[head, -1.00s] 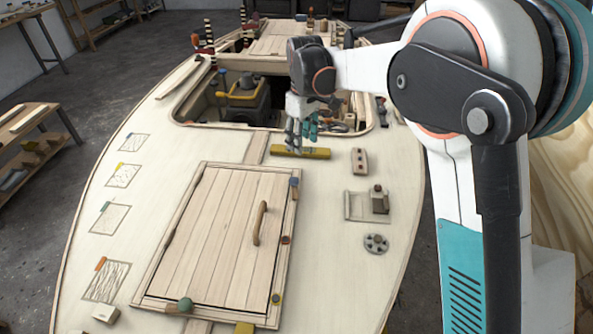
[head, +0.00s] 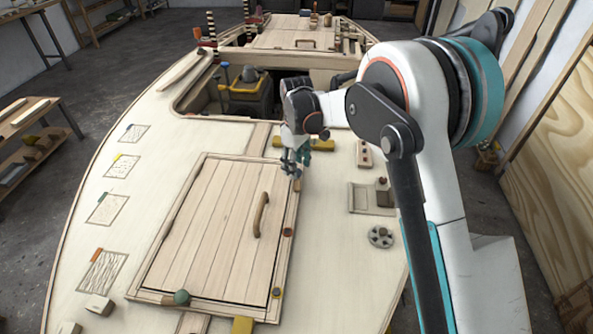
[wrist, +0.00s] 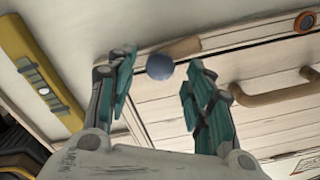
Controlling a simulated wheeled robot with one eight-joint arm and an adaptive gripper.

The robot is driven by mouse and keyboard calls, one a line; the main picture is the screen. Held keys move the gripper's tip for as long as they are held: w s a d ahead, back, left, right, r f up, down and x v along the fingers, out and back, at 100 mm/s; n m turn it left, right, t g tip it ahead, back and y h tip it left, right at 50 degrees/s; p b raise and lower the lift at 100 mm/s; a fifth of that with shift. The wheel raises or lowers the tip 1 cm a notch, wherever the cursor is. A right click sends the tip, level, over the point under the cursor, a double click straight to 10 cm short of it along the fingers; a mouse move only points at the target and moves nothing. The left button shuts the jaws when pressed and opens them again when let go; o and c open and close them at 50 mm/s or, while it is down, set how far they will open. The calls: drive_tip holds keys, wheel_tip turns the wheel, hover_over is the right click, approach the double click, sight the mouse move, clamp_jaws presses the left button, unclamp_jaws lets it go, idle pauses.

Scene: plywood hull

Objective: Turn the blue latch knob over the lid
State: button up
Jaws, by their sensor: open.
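The blue latch knob (wrist: 160,67) is round and sits beside a short brown wooden bar (wrist: 181,47) at the lid frame's edge. In the head view my gripper mostly hides the knob. The plank lid (head: 205,230) lies flat in its frame, with a curved wooden handle (head: 261,214). My gripper (head: 291,168) is over the lid's far right corner, fingers pointing down. In the wrist view its teal-padded fingers (wrist: 158,66) are open, and the knob appears between their tips. I cannot tell whether they touch it.
A yellow spirit level (head: 324,145) lies beyond the lid. A wooden block (head: 383,191) and a grey wheel (head: 380,237) are on the right. An open hatch (head: 200,95) lies beyond.

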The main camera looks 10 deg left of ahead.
drive_tip(key=shift+f, duration=0.75)
drive_tip(key=shift+c, duration=0.6)
drive_tip(key=c, duration=1)
drive_tip(key=shift+o, duration=0.2)
